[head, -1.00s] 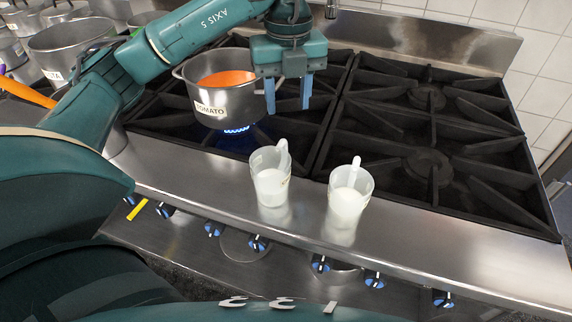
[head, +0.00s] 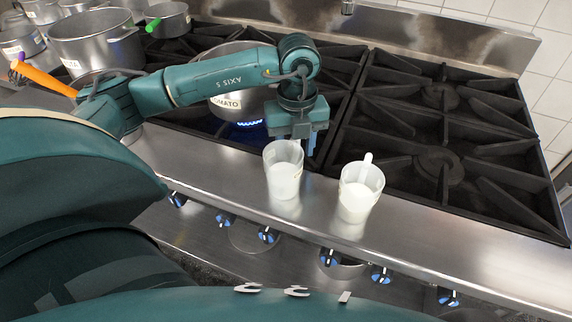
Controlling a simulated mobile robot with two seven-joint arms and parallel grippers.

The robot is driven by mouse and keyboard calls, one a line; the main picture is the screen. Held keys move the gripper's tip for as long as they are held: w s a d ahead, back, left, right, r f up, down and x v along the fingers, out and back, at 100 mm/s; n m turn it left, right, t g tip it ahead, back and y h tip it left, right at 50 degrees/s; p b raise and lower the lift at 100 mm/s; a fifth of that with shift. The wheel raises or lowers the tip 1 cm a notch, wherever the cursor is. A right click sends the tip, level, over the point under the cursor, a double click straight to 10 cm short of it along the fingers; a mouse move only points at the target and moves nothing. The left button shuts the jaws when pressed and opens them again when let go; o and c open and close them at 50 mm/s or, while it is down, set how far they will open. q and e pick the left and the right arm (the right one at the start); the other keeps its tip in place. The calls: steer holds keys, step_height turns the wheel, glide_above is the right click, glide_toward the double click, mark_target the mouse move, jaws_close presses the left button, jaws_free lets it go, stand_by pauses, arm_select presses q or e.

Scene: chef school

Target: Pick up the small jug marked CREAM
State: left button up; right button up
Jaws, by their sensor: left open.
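Two small translucent jugs with white liquid stand upright on the steel front ledge. The left jug (head: 284,181) is directly in front of my left gripper (head: 294,138); its handle is not visible. The right jug (head: 357,198) shows its handle at the back rim. I cannot read a CREAM mark on either jug. My left gripper is open and points down behind the left jug's rim, one finger showing to the right of the jug. The jug partly hides the gripper, so I cannot tell whether they touch. My right gripper is not in view.
A pot marked TOMATO (head: 232,104) stands over a lit blue flame (head: 249,123), partly behind my left arm. Black grates (head: 440,115) fill the hob behind the ledge (head: 440,241). Other pots (head: 95,42) stand at the back left. The ledge right of the jugs is clear.

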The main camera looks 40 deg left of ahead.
arm_select(q)
jaws_close()
stand_by(0.4)
